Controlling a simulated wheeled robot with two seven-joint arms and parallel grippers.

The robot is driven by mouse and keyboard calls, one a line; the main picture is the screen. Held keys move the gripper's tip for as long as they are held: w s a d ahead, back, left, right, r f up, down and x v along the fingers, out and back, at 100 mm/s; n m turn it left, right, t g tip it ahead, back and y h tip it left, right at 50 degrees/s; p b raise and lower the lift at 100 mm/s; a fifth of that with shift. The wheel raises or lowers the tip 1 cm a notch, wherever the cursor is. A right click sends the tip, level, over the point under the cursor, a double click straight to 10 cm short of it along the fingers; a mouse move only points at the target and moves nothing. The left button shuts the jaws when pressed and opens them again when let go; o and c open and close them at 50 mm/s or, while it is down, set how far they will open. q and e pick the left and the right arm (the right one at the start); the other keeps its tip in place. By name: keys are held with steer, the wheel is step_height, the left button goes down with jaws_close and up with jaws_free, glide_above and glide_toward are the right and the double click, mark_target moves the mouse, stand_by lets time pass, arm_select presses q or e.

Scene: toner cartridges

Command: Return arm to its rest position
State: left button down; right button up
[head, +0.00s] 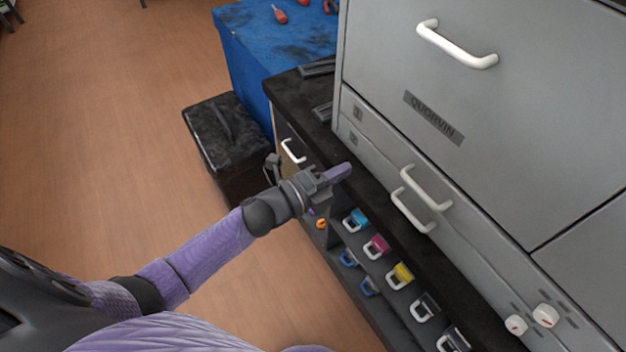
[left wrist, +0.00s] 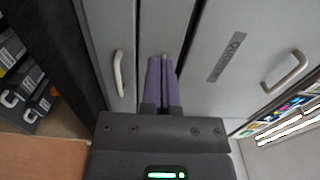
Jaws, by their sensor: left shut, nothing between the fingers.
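My left gripper (head: 340,172) reaches in from the left over the dark counter in front of the grey printer (head: 455,75). Its purple fingers are shut with nothing between them. In the left wrist view the shut fingers (left wrist: 162,82) point at the grey printer front (left wrist: 210,50), near a white handle (left wrist: 118,74). I cannot tell whether the fingertips touch the front. My right gripper is not in view.
Toner cartridges with white handles, among them a cyan one (head: 355,220), a magenta one (head: 377,246) and a yellow one (head: 399,275), sit in a rack under the counter (head: 375,195). A black bin (head: 228,140) and blue-covered table (head: 262,45) stand behind. Floor (head: 110,130) at left is clear.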

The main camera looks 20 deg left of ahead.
arm_select(q)
steer(key=s+a+f+n+g+y, duration=0.3)
steer(key=s+a+f+n+y, duration=0.15)
steer(key=s+f+n, duration=0.5)
steer(key=s+a+f+n+g+y, duration=0.4)
steer(key=s+f, duration=0.3)
steer(key=f, duration=0.5)
steer(key=s+f+n+g, duration=0.3)
steer(key=s, duration=0.6)
steer(key=s+a+f+n+g+y, duration=0.1)
steer(key=s+f+n+g, duration=0.1)
steer(key=s, duration=0.7)
steer(key=s+f+n+g+y, duration=0.1)
steer(key=s+f+n+g, duration=0.2)
steer(key=s, duration=0.7)
steer(key=shift+a+f+n+g+p, duration=0.25)
steer(key=shift+f+n+g+p, duration=0.1)
steer(key=shift+f, duration=0.25)
